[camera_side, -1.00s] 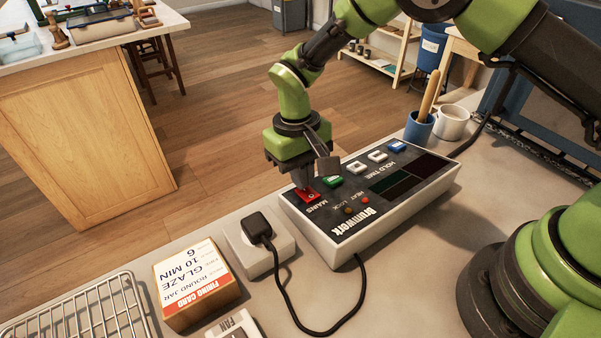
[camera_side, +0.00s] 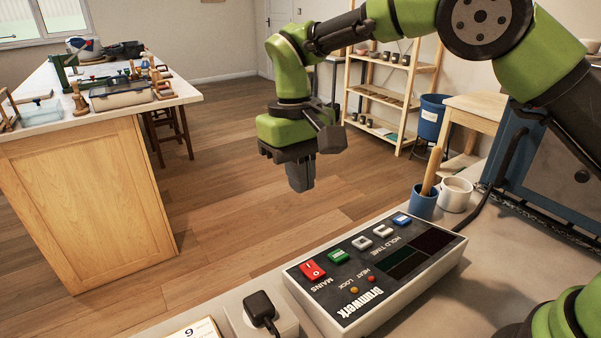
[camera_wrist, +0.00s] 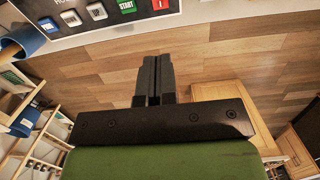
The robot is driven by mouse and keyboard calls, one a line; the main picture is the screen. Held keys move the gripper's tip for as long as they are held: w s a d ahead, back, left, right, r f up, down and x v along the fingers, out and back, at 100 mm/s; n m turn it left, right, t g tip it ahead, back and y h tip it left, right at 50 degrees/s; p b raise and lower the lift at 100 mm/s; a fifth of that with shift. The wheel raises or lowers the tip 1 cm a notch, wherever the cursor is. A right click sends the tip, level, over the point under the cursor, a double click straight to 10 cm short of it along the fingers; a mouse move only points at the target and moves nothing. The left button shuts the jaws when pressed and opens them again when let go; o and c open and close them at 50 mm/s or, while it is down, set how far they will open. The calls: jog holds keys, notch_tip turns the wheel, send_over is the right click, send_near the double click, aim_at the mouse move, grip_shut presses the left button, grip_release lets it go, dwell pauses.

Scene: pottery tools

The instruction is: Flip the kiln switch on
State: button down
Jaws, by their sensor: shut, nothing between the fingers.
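I cannot tell surely which way the rocker is tipped. The red switch also shows at the top of the wrist view (camera_wrist: 160,4), with the green start button (camera_wrist: 125,5) to its left. My gripper (camera_side: 301,188) is shut and empty, raised well above the panel and apart from it. It also shows in the wrist view (camera_wrist: 153,62).
A black plug sits in a white socket block (camera_side: 285,318) left of the box. A blue cup (camera_side: 422,205) with a wooden-handled tool and a white cup (camera_side: 456,196) stand behind the box's right end. The air around my gripper is clear.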

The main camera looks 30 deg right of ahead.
aim_at(307, 263)
jog(key=shift+s, duration=0.1)
dwell(0.6)
jog(key=f, duration=0.4)
jog(key=s+f, duration=0.1)
jog(key=f, duration=0.8)
jog(key=shift+s+f, duration=0.35)
jog(key=shift+f, duration=0.15)
jog(key=shift+w+f, duration=0.1)
jog(key=shift+f, duration=0.6)
jog(key=shift+r, duration=0.95)
